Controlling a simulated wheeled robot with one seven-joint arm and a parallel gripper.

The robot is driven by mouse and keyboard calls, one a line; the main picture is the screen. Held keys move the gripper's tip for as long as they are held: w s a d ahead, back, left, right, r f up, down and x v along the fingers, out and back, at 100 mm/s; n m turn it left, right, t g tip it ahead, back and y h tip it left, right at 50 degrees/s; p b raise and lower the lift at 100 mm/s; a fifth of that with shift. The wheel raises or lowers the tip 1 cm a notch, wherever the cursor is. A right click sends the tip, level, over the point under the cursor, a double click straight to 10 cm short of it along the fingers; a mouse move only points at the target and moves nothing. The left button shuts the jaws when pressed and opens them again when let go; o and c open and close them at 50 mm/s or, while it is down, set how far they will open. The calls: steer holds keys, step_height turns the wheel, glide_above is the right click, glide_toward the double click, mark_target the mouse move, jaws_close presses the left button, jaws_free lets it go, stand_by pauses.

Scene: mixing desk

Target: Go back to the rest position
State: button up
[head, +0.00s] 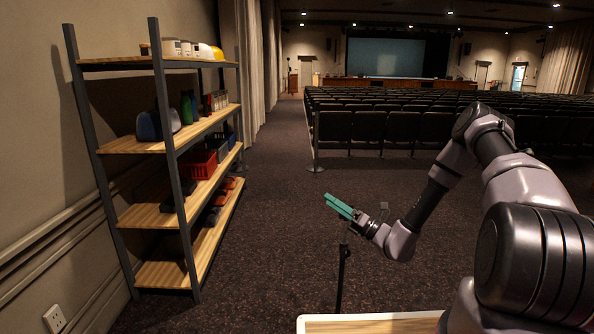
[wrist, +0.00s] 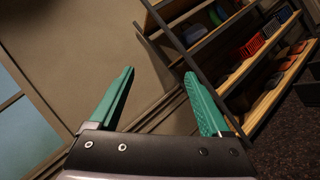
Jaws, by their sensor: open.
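My gripper (head: 339,206) has green fingers and is held out in the air in the middle of the head view, pointing left towards the shelf unit. In the wrist view my gripper (wrist: 158,84) shows two green fingers spread wide apart with nothing between them. It is open and empty. The arm is bent, coming in from the right side of the head view. Beyond the fingers the wrist view shows the wall and a tilted view of the shelves.
A shelf unit (head: 137,147) with wooden boards and dark posts stands by the left wall, holding several items, among them a red basket (head: 198,163). A dark stand (head: 341,275) shows below my gripper. Rows of seats (head: 385,125) stand beyond. A pale-rimmed wooden surface (head: 365,324) is at the bottom. Carpet between is clear.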

steer(key=s+a+r+n+g+h, duration=0.2)
steer(key=s+r+n+g+h, duration=0.3)
steer(key=s+r+n+g, duration=1.2)
steer(key=s+d+r+n+t+h, duration=1.1)
steer(key=d+r, duration=0.4)
steer(key=r, duration=0.2)
steer(key=shift+s+n+t, duration=0.4)
steer(key=shift+s+n, duration=0.25)
steer(key=shift+n, duration=0.25)
